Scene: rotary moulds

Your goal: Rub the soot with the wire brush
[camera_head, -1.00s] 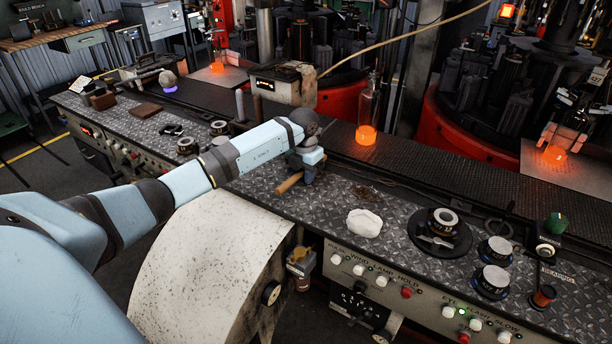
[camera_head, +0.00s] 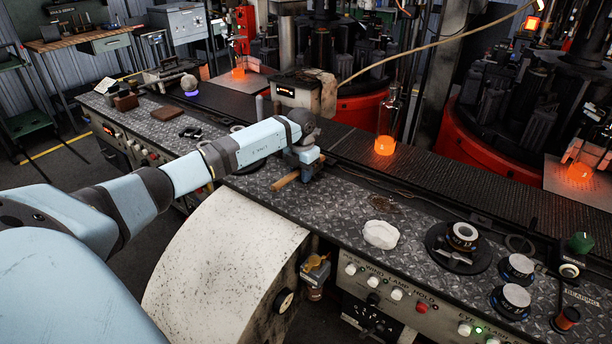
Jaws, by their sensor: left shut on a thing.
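My left gripper (camera_head: 304,167) is low over the diamond-plate bench top (camera_head: 340,208), shut on the wire brush. The brush's wooden handle (camera_head: 285,181) sticks out to the lower left of the gripper; its bristles are hidden by the gripper. A dark, rough patch (camera_head: 385,205) that may be the soot lies on the plate to the right of the gripper, apart from it. I cannot tell whether the brush touches the plate. My right gripper is not in view.
A white crumpled cloth (camera_head: 380,235) lies near the bench's front edge. A round dark dish with a ring (camera_head: 461,237) and small tins (camera_head: 516,268) stand to the right. A glowing bottle (camera_head: 386,143) stands on the belt behind. A white drum (camera_head: 222,258) is in front.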

